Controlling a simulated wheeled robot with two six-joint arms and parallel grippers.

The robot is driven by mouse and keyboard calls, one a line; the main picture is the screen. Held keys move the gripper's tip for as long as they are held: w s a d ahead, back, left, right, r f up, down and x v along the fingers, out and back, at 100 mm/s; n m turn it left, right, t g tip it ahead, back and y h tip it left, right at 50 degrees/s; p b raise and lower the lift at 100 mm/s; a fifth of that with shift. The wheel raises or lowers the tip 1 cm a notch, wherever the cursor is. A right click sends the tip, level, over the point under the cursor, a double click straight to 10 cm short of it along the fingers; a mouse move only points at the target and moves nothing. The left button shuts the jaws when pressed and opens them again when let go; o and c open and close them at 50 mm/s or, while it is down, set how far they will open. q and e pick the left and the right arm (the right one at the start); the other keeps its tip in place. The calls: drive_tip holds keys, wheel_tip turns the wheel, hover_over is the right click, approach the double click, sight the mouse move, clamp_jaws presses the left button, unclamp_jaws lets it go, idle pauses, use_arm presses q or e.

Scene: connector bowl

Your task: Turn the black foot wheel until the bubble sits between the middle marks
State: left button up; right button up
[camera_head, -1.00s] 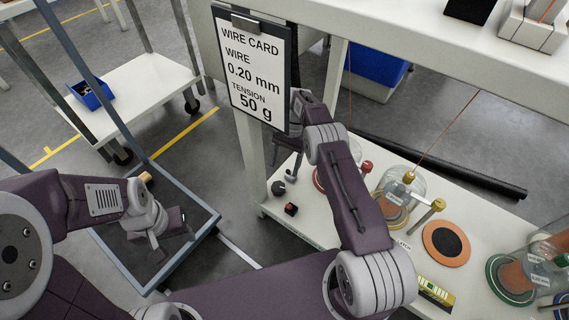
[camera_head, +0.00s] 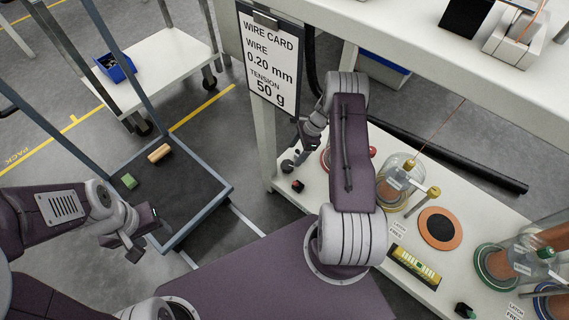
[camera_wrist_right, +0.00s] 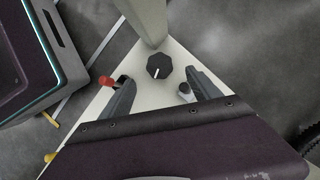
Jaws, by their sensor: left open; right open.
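The black foot wheel, a faceted knob with a white line, shows in the right wrist view (camera_wrist_right: 159,67) near the shelf's corner; it also shows in the head view (camera_head: 287,166). My right gripper (camera_wrist_right: 155,88) is open, its fingers apart on either side just short of the wheel; in the head view (camera_head: 299,154) it is above the shelf corner, partly hidden by its arm. The yellow-green level (camera_head: 415,266) lies on the shelf's front part; its bubble is too small to place. My left gripper (camera_head: 135,240) is open and empty over the floor at left.
Beside the wheel is a small red-and-black switch (camera_wrist_right: 112,82). The shelf (camera_head: 400,228) also carries glass jars with spools (camera_head: 397,182), an orange disc (camera_head: 439,228) and a dark foot knob (camera_head: 464,310). A wire card (camera_head: 270,65) hangs above. A dark cart (camera_head: 180,190) stands at left.

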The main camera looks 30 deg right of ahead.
sight(288, 164)
drive_tip(key=b+x, duration=0.5)
drive_tip(key=x, duration=0.3)
drive_tip(key=shift+f, duration=0.2)
drive_tip(key=shift+r, duration=0.1)
drive_tip(key=c, duration=1.4)
drive_tip(key=n+g, duration=0.1)
drive_tip(key=n, duration=0.2)
drive_tip(key=o, duration=1.4)
